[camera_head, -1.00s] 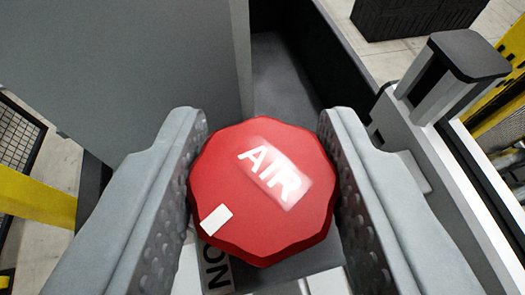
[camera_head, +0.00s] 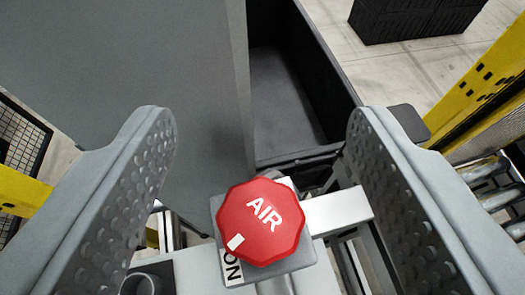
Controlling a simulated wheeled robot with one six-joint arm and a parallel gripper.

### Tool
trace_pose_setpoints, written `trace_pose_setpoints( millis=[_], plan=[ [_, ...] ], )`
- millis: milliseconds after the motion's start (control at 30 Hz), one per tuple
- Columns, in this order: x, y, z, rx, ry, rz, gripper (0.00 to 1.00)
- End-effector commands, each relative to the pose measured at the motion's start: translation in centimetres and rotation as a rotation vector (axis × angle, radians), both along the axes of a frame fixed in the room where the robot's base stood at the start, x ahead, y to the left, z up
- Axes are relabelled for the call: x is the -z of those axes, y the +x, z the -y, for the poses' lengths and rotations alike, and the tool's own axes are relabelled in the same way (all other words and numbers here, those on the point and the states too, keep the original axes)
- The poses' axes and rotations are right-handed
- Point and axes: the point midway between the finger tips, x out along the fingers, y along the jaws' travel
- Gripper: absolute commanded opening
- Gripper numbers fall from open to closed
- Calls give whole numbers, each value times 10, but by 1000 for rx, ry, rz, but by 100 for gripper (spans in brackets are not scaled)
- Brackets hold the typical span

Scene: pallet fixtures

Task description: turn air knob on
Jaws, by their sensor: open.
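The red air knob (camera_head: 262,222) has a scalloped edge, white AIR lettering and a white marker on its lower left rim. The marker lies beside a white label (camera_head: 232,268) on which the letters of ON partly show. The knob sits on a grey block. My gripper (camera_head: 262,130) is open, with one dimpled finger well to the left of the knob and one well to the right. Neither finger touches the knob, and clear space shows on both sides of it.
A large grey panel (camera_head: 120,70) stands behind and left of the knob. An open dark bin (camera_head: 290,90) lies beyond it. Yellow bars (camera_head: 480,90) stand at the right and a yellow bar with mesh at the left. A black crate (camera_head: 410,15) rests on the floor at the back.

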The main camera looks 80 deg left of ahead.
Motion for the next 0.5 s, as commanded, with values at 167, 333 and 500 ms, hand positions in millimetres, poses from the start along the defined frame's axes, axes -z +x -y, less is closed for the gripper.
trace_pose_setpoints(
  millis=[167, 333, 500],
  plan=[
    [-28, 0, 0, 0, 0, 2, 59],
    [-41, 0, 0, 0, -1, 0, 59],
    [-44, 0, 0, 0, -1, -1, 59]
  ],
)
